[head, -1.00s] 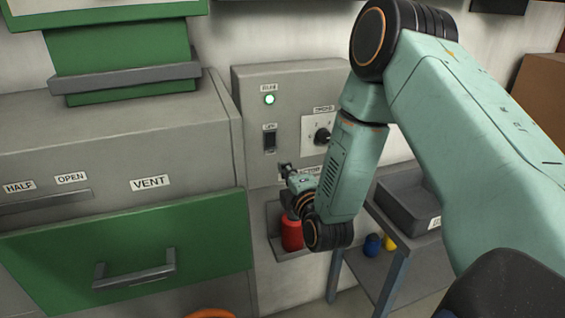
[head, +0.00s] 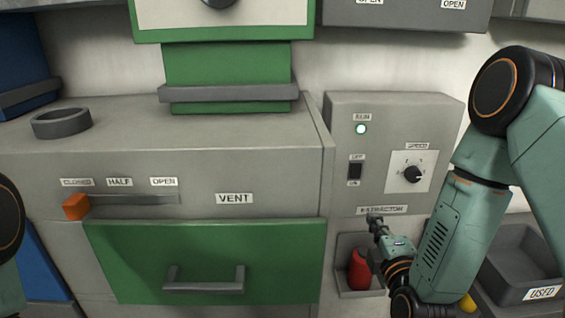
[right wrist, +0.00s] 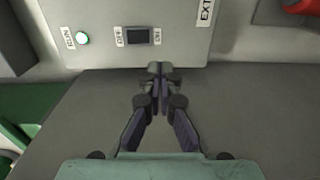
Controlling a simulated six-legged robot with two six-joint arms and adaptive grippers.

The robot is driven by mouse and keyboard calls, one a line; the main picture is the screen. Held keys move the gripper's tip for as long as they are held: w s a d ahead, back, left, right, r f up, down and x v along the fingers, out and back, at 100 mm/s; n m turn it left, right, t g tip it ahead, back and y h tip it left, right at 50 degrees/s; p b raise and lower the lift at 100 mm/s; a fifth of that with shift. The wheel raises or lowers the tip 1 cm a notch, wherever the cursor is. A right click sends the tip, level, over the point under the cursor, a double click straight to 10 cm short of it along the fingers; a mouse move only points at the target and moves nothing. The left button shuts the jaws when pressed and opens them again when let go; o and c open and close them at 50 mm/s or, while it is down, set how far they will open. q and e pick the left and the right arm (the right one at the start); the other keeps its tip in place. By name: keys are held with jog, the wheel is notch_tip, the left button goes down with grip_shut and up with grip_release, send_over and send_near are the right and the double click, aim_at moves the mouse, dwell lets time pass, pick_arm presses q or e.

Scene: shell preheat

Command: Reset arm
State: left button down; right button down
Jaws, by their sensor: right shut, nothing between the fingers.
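My right gripper (head: 374,219) is shut and empty in the head view, in front of the lower edge of the grey extractor panel (head: 340,130). The right wrist view shows its two fingers (right wrist: 158,72) closed together, with the panel (right wrist: 180,50) beyond them. The panel carries a lit round lamp (head: 361,129), a black rocker switch (head: 355,171) and a black speed knob (head: 412,174). My right arm is bent, coming in from the right. At the left edge of the head view a piece of my left arm shows; its gripper is out of view.
Left of the panel is a grey cabinet with an orange vent slider (head: 76,207) at the closed end and a green drawer (head: 130,265). A red object (head: 358,270) sits in a small grey holder (head: 343,248) below the panel. A grey USED tray (head: 490,285) stands at the right.

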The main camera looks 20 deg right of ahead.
jog(key=s+a+f+m+g+y+b, duration=0.2)
jog(key=s+a+f+m+g, duration=0.15)
jog(key=f+m, duration=0.4)
jog(key=s+a+f+m+g+y+b, duration=0.15)
jog(key=s+f+m+g, duration=0.3)
jog(key=f, duration=0.55)
jog(key=s+a+f+m+g+b, duration=0.2)
jog(key=s+f+g+b, duration=0.2)
jog(key=s+f, duration=0.7)
jog(key=s+a+f+m+g+b, duration=0.1)
jog(key=s+a+f+g+b, duration=0.2)
jog(key=s+f, duration=0.8)
jog(key=s+g+b, duration=0.2)
jog(key=b, duration=0.2)
jog(key=shift+s+a+m+y+b, duration=0.3)
jog(key=shift+m+y, duration=0.05)
jog(key=shift+m, duration=0.05)
